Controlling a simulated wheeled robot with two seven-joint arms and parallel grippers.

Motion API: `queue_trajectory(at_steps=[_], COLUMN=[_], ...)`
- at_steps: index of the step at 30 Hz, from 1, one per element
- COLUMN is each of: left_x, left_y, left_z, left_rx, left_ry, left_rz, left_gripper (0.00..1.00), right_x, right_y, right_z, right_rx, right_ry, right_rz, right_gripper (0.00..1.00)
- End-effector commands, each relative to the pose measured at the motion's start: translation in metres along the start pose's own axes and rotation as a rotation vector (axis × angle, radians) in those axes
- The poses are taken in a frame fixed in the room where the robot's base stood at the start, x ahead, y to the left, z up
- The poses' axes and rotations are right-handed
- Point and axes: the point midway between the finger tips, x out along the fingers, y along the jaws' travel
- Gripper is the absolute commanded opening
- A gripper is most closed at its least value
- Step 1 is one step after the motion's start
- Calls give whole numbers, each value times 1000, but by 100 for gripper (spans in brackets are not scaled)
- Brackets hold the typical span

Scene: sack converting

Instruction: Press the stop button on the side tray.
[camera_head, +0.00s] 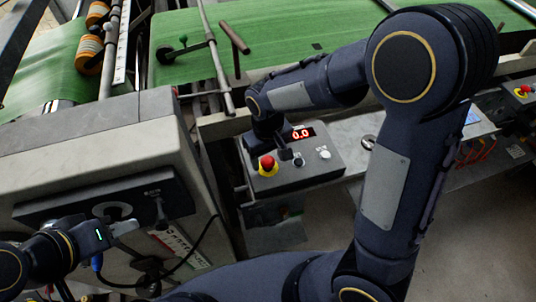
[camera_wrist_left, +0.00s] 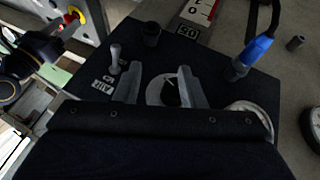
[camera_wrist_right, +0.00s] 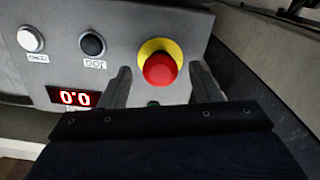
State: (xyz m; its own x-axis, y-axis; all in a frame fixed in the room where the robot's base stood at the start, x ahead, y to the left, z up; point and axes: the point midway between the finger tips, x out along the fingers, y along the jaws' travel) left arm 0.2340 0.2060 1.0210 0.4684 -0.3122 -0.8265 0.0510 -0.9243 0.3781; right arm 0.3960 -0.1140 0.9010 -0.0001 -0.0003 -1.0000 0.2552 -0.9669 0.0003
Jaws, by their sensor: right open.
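A grey control box (camera_head: 325,172) carries a red mushroom button on a yellow collar (camera_head: 267,164), a black button (camera_head: 299,161), a white button (camera_head: 324,154) and a red display reading 0.0 (camera_head: 299,134). My right gripper (camera_head: 277,150) is over the box, close to the red button. In the right wrist view, the red button (camera_wrist_right: 160,68) shows between my open, empty fingers (camera_wrist_right: 160,85). The black button (camera_wrist_right: 92,44) and white button (camera_wrist_right: 30,39) are to its left. Contact cannot be told. My left gripper (camera_head: 123,229) is open near a round pale fitting (camera_wrist_left: 162,91) on a black panel.
The black panel (camera_head: 60,210) is on a large grey machine housing (camera_head: 70,135) at left. A blue connector (camera_wrist_left: 252,55) with a cable is near my left gripper. Green belts (camera_head: 185,50) lie behind. Another red button (camera_head: 522,90) is at far right.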

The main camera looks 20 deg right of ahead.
Motion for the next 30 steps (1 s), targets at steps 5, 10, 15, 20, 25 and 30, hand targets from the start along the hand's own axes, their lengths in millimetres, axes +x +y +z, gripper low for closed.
queue_trajectory(at_steps=[5, 10, 15, 20, 25, 30], left_x=[0, 0, 0, 4, 6, 6], left_y=[0, 0, 0, -2, -3, -3], left_z=[0, 0, 0, 2, 3, 3], left_rx=[0, 0, 0, 0, 0, 0], left_ry=[0, 0, 0, 0, 0, 0], left_rz=[0, 0, 0, 0, 0, 0], left_gripper=[36, 36, 36, 36, 36, 36], right_x=[0, 0, -1, 6, 10, 10], right_y=[0, 0, 0, 0, 0, 0], right_z=[0, 0, 0, 0, 0, 0], right_rx=[0, 0, 0, 0, -1, -1], right_ry=[0, 0, 0, -1, 0, -2], right_rz=[0, 0, 0, -1, -1, 0], right_gripper=[44, 22, 0, 0, 0, 40])
